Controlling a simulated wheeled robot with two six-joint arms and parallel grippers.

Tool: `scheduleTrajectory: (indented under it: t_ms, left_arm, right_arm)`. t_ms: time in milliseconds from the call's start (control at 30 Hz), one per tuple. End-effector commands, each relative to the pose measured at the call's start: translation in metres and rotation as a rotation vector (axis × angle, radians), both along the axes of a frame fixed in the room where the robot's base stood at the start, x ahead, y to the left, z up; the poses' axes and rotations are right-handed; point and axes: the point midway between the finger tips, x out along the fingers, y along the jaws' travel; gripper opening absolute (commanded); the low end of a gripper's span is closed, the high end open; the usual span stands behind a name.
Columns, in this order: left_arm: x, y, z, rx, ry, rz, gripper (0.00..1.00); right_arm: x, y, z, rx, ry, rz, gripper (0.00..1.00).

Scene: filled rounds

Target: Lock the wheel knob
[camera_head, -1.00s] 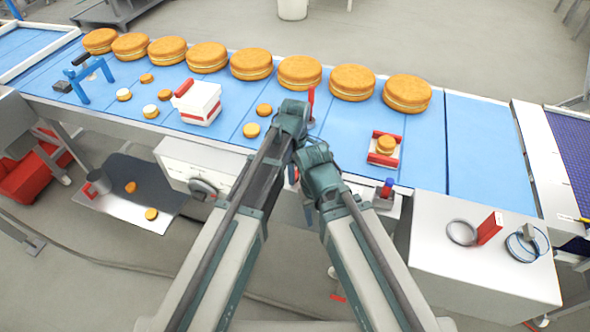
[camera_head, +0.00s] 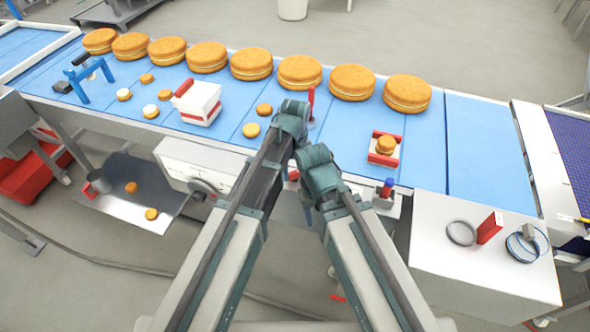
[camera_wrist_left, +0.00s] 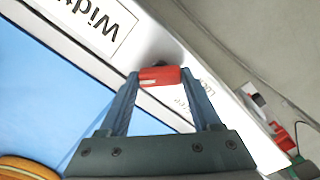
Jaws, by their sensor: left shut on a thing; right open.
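In the left wrist view a red knob (camera_wrist_left: 160,77) sits between the fingertips of my left gripper (camera_wrist_left: 159,80), which is shut on it. The knob is beside a pale panel with a "Width" label and partly readable small print. In the head view my left gripper (camera_head: 291,118) is over the conveyor's front edge, its fingertips hidden. A small red part (camera_head: 293,175) shows between my arms. The handwheel (camera_head: 202,188) on the grey box is partly covered by my left arm. My right gripper (camera_head: 308,208) is open, low in front of the conveyor; its tips are unclear.
Large filled rounds (camera_head: 251,64) line the back of the blue belt (camera_head: 485,145). A red-and-white holder (camera_head: 384,155) with a small round is right of my grippers. A white side table (camera_head: 470,265) stands front right. A metal tray (camera_head: 140,213) lies lower left.

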Motion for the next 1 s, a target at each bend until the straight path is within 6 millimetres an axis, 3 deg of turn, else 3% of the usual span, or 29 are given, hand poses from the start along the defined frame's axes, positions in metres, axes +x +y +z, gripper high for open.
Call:
scheduleTrajectory:
  t_ms: [600, 1000]
  left_arm:
    - [-0.0001, 0.0000, -0.0001, 0.000, 0.000, -0.562, 0.09]
    - [-0.0001, 0.0000, -0.0001, 0.000, 0.000, -0.783, 0.09]
  right_arm:
    - [0.0000, 0.0000, -0.0001, 0.000, 0.000, 0.000, 0.50]
    - [0.0000, 0.0000, -0.0001, 0.000, 0.000, 0.000, 0.50]
